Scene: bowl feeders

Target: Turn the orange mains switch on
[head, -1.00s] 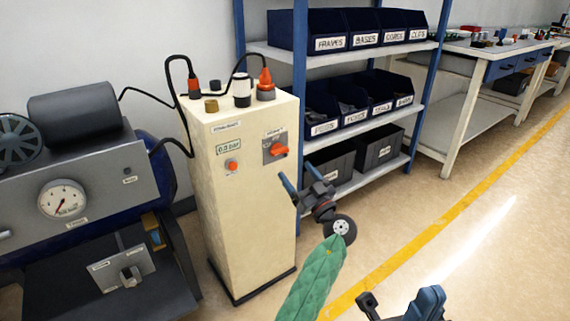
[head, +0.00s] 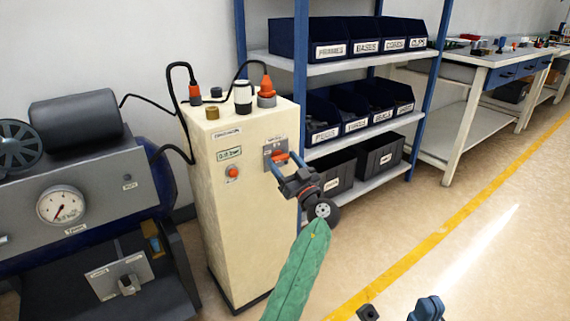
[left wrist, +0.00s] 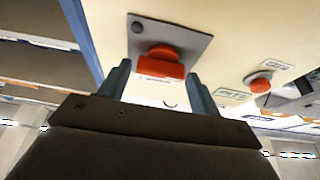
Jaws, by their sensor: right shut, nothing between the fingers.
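The orange mains switch (head: 281,157) sits on a grey plate on the front of the cream cabinet (head: 225,210). It also shows in the left wrist view (left wrist: 160,66), its handle bar lying crosswise. My left gripper (head: 279,168) is at the switch, partly covering it in the head view. In the left wrist view its two fingers (left wrist: 160,80) are apart, one on each side of the handle; I cannot tell whether they touch it. My right gripper (head: 398,312) is at the bottom edge of the head view, partly cut off, away from the cabinet.
A blue-framed shelf (head: 301,90) with bins stands right behind my left gripper. A machine with a gauge (head: 62,205) stands left of the cabinet. The floor to the right is open.

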